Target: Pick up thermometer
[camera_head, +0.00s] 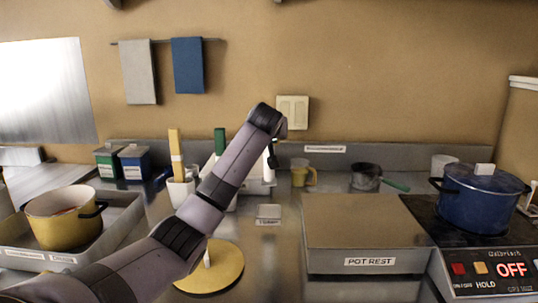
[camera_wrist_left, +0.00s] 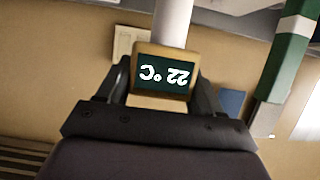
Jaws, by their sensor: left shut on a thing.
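The thermometer shows in the left wrist view as a tan-framed dark display (camera_wrist_left: 162,74) reading 22 °C, with a pale stem running out of the top of the picture. My left gripper (camera_wrist_left: 162,88) has a finger on each side of the display and is shut on it. In the head view my left gripper (camera_head: 272,156) points down beyond the end of my arm, above the back of the counter; the thermometer cannot be made out there. My right gripper is in neither view.
A green-handled tool (camera_head: 220,141) and a white holder with a yellow-handled tool (camera_head: 176,155) stand close to the left arm. A yellow measuring cup (camera_head: 300,177), the pot rest (camera_head: 365,220) and a blue pot (camera_head: 480,200) are to the right. A yellow pot (camera_head: 62,222) is at left.

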